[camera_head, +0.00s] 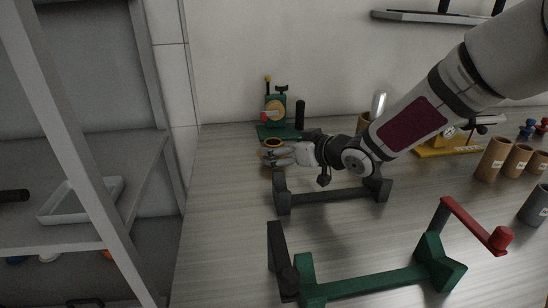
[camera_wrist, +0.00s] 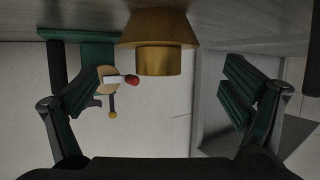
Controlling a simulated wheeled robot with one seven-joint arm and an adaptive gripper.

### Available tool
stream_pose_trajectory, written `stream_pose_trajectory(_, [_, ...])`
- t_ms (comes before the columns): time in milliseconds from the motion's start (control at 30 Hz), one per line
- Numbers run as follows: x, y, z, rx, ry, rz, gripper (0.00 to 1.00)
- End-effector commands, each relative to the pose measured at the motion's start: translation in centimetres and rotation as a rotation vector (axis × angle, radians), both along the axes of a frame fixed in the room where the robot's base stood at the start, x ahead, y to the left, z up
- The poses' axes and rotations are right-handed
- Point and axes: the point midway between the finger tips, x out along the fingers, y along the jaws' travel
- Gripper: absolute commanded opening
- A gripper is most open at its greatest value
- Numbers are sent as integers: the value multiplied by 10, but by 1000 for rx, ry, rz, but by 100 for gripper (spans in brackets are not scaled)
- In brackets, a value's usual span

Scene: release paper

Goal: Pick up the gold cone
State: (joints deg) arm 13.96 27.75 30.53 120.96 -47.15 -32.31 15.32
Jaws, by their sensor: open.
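The gold cone (camera_wrist: 157,60) shows at the top middle of the wrist view, with a wide flared part and a narrower round part. It lies between the lines of my two fingers and appears a little beyond their tips. In the head view a small part of it (camera_head: 272,142) shows at my gripper's fingers, which hide the rest. My gripper (camera_wrist: 162,82) is open, with one green-padded finger on each side and nothing held between them. In the head view my gripper (camera_head: 274,155) reaches left, low over the table. I cannot tell whether a finger touches the cone.
A green device (camera_head: 275,108) with a red knob stands just behind the cone. A dark grey stand (camera_head: 335,196) and a green stand with a red handle (camera_head: 375,283) are in front. Brown cylinders (camera_head: 493,160) stand at right. A grey shelf (camera_head: 75,185) is at left.

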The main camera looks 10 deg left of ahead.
Motion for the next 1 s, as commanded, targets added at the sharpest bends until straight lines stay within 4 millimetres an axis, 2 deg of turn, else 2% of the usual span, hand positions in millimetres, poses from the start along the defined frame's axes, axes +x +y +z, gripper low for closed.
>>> stream_pose_trajectory(400, [32, 31, -19, -1, 1, 0, 93])
stream_pose_trajectory(700, [35, 34, -19, -2, 1, -2, 93])
stream_pose_trajectory(767, [35, 34, -19, -1, 0, -2, 82])
stream_pose_trajectory(1000, [35, 33, -20, -2, 2, -2, 28])
